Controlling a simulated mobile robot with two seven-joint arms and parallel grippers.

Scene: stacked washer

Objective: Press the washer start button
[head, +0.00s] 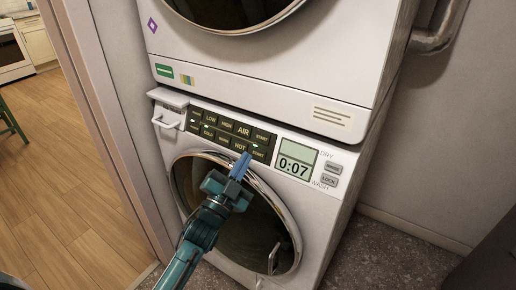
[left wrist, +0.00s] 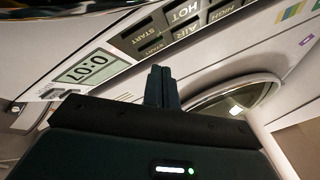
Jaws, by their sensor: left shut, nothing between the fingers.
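The lower START button (head: 259,154) is beside the display, under the upper START button (head: 262,137). The START labels also show upside down in the left wrist view (left wrist: 140,36). My left gripper (head: 244,157) is shut and empty, its blue fingertips in front of the panel's lower edge, just left of the lower START button. Its dark fingers (left wrist: 160,70) show in the wrist view. I cannot tell whether they touch the panel. My right gripper is not in view.
The round washer door (head: 255,235) is behind my left arm. The upper machine (head: 270,70) sits on top. A door frame (head: 105,120) stands close on the left.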

